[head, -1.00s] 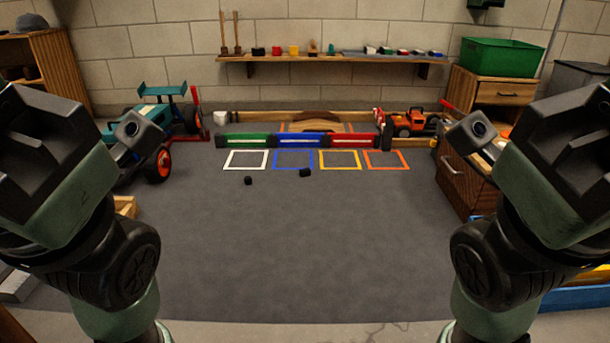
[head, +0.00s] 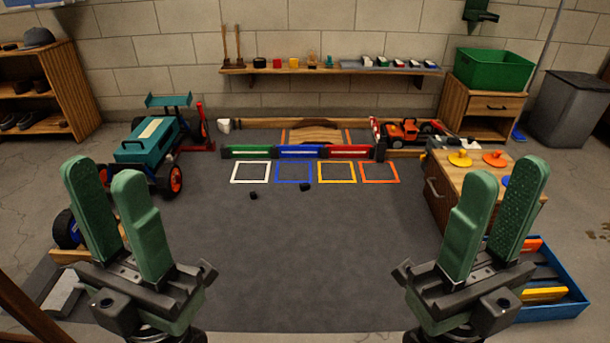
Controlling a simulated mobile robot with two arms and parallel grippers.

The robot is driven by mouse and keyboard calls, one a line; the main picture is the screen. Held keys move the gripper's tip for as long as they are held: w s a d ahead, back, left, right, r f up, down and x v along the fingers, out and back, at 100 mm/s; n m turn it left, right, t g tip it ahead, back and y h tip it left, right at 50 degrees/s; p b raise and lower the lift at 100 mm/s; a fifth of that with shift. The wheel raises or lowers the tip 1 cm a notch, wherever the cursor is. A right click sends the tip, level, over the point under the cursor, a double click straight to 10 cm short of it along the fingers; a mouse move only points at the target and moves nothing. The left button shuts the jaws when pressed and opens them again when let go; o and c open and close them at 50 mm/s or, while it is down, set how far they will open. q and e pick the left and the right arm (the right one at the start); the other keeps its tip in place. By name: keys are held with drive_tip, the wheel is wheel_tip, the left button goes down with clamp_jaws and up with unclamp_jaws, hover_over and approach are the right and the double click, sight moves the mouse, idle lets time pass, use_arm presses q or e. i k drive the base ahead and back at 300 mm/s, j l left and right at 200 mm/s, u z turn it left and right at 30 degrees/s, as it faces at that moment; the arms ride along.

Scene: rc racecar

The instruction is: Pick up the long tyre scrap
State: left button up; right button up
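Two small black scraps lie on the grey floor mat in front of the coloured squares. The one that looks longer, likely the long tyre scrap (head: 305,187), is below the blue square. The other black scrap (head: 253,195) is smaller and lies to its left, below the white square. My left gripper (head: 106,175) is raised in the left foreground, open and empty, far from both scraps. My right gripper (head: 506,175) is raised in the right foreground, also open and empty. Neither gripper touches anything.
A teal toy car (head: 152,147) stands at left. Low green, blue and red barriers (head: 300,152) stand behind the squares. A wooden cabinet (head: 435,195) and a blue tray (head: 562,312) are at right. The middle of the mat (head: 300,260) is clear.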

sight(304, 187)
drive_tip(key=i+z, duration=0.1)
drive_tip(key=i, duration=0.45)
drive_tip(key=i+j+z, duration=0.1)
drive_tip(key=i, duration=0.45)
drive_tip(key=i+j+z, duration=0.1)
drive_tip(key=i, duration=0.45)
drive_tip(key=i+j+z, duration=0.15)
drive_tip(key=i, duration=0.35)
drive_tip(key=i+j+z, duration=0.1)
drive_tip(key=i+j, duration=0.2)
drive_tip(key=i, duration=0.25)
